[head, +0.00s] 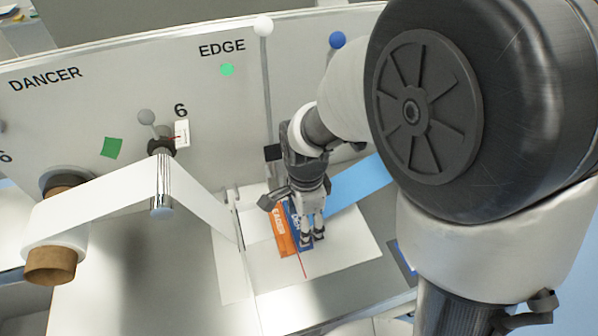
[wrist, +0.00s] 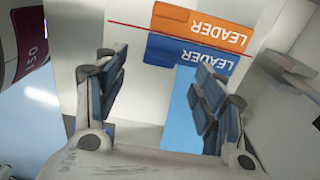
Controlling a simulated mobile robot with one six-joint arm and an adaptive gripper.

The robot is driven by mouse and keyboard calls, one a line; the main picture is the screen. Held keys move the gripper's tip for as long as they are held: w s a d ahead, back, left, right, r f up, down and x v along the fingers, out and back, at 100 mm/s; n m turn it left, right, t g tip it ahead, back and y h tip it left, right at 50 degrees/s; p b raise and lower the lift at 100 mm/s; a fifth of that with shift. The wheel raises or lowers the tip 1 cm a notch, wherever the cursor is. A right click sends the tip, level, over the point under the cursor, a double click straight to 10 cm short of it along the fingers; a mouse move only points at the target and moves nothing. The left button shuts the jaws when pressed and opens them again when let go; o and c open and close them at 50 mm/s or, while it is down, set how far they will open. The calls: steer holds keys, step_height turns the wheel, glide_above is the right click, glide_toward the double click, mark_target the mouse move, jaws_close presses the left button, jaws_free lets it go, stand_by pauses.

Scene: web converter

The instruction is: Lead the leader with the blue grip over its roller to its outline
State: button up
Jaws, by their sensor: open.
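The leader with the blue grip (wrist: 190,53) lies on the white table plate (head: 345,262), its blue web (wrist: 178,112) running from it toward my gripper. In the head view a sliver of the blue grip (head: 299,240) shows behind my gripper, with the blue web (head: 360,183) leading up right. My gripper (head: 313,237) is over the blue grip; in the wrist view my gripper (wrist: 160,82) is open, its fingers apart on either side of the blue web, with nothing held. A blue-edged patch, partly hidden by my arm, shows at the right (head: 403,259); I cannot tell whether it is the outline.
A leader with an orange grip (wrist: 200,25) lies right beside the blue one. A red line (wrist: 125,25) crosses the plate. White web runs from a roll (head: 55,240) over a shiny roller (head: 161,190). Levers with white (head: 263,26) and blue (head: 337,40) knobs stand behind.

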mark_target(297, 221)
step_height(297, 221, down, 8)
steer(key=b, duration=0.3)
steer(key=shift+w+d, duration=0.1)
steer(key=shift+d, duration=0.05)
steer(key=shift+c, duration=0.5)
steer(key=c, duration=1.1)
